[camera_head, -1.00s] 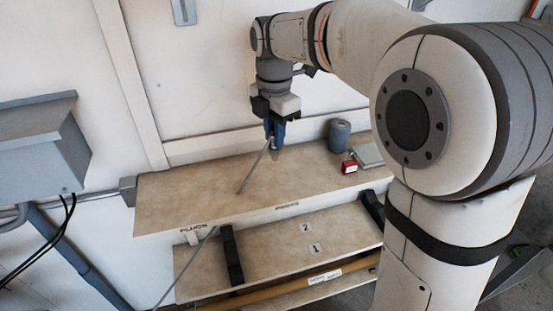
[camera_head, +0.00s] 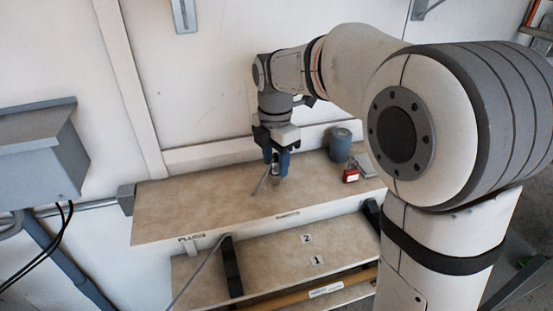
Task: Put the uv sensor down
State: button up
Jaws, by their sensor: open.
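My gripper (camera_head: 277,174) points down over the middle of the upper shelf (camera_head: 200,205), its blue-grey fingers close to the surface and apart. A small pale piece, apparently the uv sensor (camera_head: 276,170), shows between the fingers, at or very near the shelf top. I cannot tell whether it touches the fingers. A grey cable (camera_head: 261,182) runs from it down and left onto the shelf. The fingers hide most of the sensor.
A blue-grey cylinder (camera_head: 340,145), a red padlock-like block (camera_head: 350,174) and a grey flat item (camera_head: 367,161) stand right of the gripper. A lower shelf (camera_head: 275,262) bears labels 1 and 2. The upper shelf's left half is clear.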

aim_at(275, 159)
notch_tip(275, 159, up, 12)
jog(key=p, duration=0.3)
jog(key=s+d+f+m, duration=0.7)
jog(key=s+m, duration=0.2)
jog(key=m, duration=0.3)
jog(key=s+d+f+m+t, duration=0.1)
jog(key=s+d+f+m, duration=0.6)
jog(key=s+m, duration=0.3)
jog(key=f+m, duration=0.1)
jog(key=m, duration=0.2)
jog(key=shift+d+m+t, duration=0.25)
jog(key=shift+m+t, duration=0.05)
jog(key=shift+r, duration=0.1)
